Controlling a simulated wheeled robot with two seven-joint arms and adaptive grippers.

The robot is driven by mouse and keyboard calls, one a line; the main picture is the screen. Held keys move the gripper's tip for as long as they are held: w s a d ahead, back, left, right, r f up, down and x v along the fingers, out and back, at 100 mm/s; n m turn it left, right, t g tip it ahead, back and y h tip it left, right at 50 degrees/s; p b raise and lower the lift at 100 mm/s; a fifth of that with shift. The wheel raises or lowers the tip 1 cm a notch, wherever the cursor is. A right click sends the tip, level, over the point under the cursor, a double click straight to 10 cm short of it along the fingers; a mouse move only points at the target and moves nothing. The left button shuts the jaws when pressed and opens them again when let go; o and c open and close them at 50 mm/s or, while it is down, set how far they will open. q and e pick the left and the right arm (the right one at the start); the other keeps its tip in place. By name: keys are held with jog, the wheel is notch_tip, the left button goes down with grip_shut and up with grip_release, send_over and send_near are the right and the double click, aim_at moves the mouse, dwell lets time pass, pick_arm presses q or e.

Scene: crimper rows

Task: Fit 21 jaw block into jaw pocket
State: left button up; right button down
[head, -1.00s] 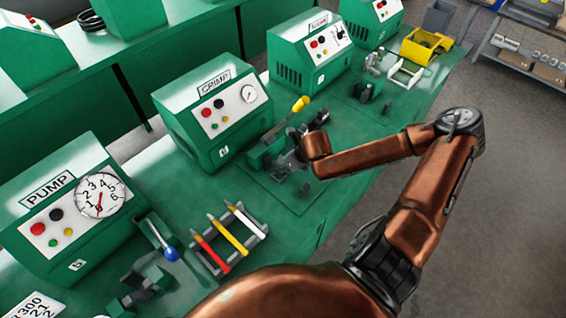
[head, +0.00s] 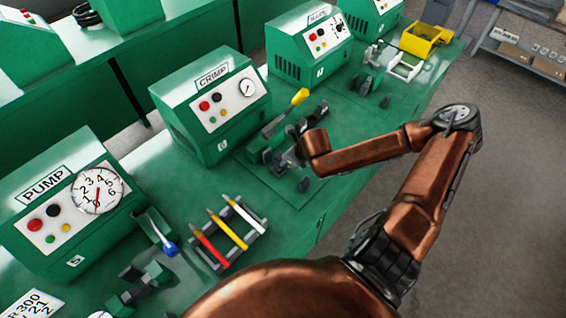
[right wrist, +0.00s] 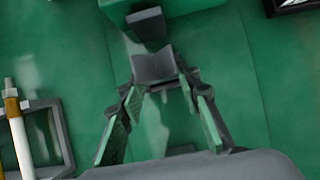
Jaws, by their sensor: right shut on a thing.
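The crimper (head: 262,150) with its yellow-knobbed lever (head: 300,97) stands before the box marked CRIMP. My right gripper (head: 291,157) is low over the plate in front of it. In the right wrist view, the fingers of my right gripper (right wrist: 160,88) are shut on a grey block, the jaw block (right wrist: 154,68), at their tips. A darker block of the crimper (right wrist: 148,28) is just beyond it; I cannot tell whether they touch. The jaw pocket cannot be made out. My left gripper is not in view.
A rack (head: 262,228) with red, yellow and white markers stands left of my right arm. The PUMP box (head: 72,215) is at left, with a blue-knobbed lever (head: 168,248) beside it. Another green box (head: 310,45) and a yellow bin (head: 424,40) are farther back.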

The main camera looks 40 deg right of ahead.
jog(key=shift+r, duration=0.15)
jog(key=shift+p, duration=0.35)
jog(key=shift+p, duration=0.8)
dwell(0.9)
jog(key=shift+f+b, duration=0.3)
jog(key=shift+f, duration=0.95)
jog(key=c, duration=1.3)
grip_release()
jog(key=v, duration=1.2)
jog(key=shift+a, duration=0.1)
